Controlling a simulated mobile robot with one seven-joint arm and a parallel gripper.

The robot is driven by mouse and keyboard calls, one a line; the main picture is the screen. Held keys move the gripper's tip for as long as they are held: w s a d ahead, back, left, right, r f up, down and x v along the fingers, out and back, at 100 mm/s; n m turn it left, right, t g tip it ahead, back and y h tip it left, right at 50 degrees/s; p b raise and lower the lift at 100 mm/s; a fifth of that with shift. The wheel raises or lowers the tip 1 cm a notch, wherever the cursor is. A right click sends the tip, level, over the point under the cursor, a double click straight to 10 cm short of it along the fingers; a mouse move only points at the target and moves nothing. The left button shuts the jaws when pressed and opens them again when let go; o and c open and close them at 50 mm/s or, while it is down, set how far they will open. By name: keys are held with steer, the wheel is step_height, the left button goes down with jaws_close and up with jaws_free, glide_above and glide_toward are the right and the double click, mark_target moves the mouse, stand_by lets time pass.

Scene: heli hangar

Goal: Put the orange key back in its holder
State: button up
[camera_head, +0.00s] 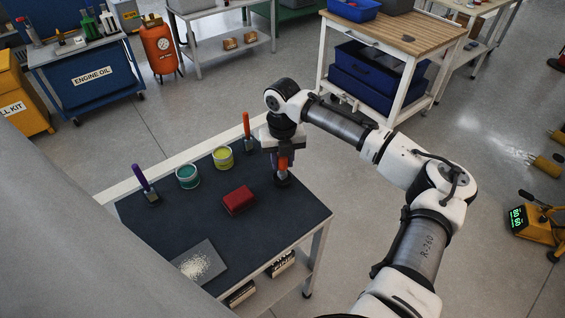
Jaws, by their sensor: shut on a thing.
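My gripper (283,155) is over the right end of the dark-topped table, pointing down. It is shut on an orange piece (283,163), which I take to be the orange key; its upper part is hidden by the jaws. A small black base (283,181) is right under the orange piece; I cannot tell whether it is the holder or whether the piece sits in it. Another orange upright handle (246,125) stands in a dark block (248,144) at the back edge, left of my gripper. A purple handle (141,178) stands in a similar block at the left.
The middle left of the tabletop is clear. A wooden-topped workbench (395,30) stands behind.

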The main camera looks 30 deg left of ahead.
step_height(320, 180, down, 2)
steer(key=shift+f, duration=0.15)
steer(key=o, duration=1.1)
